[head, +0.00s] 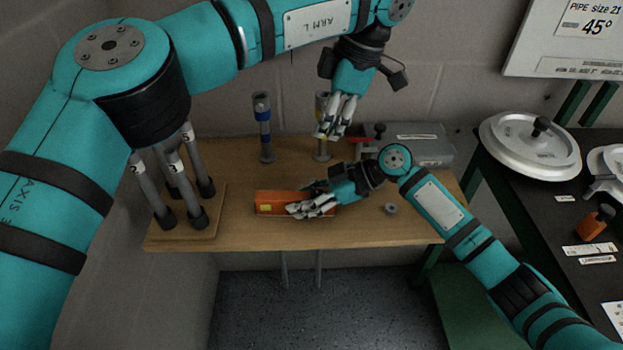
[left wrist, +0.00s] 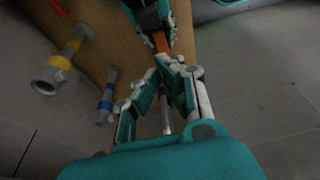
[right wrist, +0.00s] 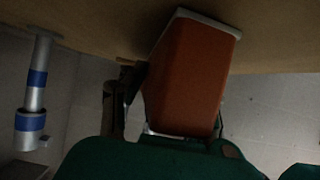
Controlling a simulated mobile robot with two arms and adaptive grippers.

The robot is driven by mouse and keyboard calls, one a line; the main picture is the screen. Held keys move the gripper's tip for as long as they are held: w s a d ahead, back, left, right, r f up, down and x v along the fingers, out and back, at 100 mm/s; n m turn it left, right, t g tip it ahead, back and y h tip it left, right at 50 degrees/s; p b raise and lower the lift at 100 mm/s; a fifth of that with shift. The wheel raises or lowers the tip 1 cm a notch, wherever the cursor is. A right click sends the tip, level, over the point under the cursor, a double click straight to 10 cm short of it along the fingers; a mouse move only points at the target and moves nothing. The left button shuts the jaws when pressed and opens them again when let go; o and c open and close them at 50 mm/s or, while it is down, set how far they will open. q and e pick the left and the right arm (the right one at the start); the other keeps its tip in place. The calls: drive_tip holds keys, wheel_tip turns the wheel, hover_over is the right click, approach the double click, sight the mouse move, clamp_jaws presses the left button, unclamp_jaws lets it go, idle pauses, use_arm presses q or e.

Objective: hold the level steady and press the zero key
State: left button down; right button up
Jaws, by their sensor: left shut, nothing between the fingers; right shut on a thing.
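The orange level (head: 268,197) lies along the front part of the wooden table, with a small yellow-green patch near its left end. I cannot make out the zero key. My right gripper (head: 303,208) is shut on the level's right part, and its fingers hide some of it. The level fills the middle of the right wrist view (right wrist: 190,80). My left gripper (head: 333,131) is shut and empty, above and behind the level and apart from it. In the left wrist view, an orange bit of the level (left wrist: 161,42) shows just beyond the left fingertips.
A blue-banded pipe (head: 263,125) and a yellow-banded pipe (head: 321,146) stand at the back, the latter beside my left gripper. A rack of numbered pipes (head: 198,190) stands left. A grey case (head: 425,143) and a small ring (head: 391,209) are on the right.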

use_arm(q)
hover_over(311, 195)
wheel_tip(311, 195, down, 12)
drive_tip(key=shift+f, duration=0.85)
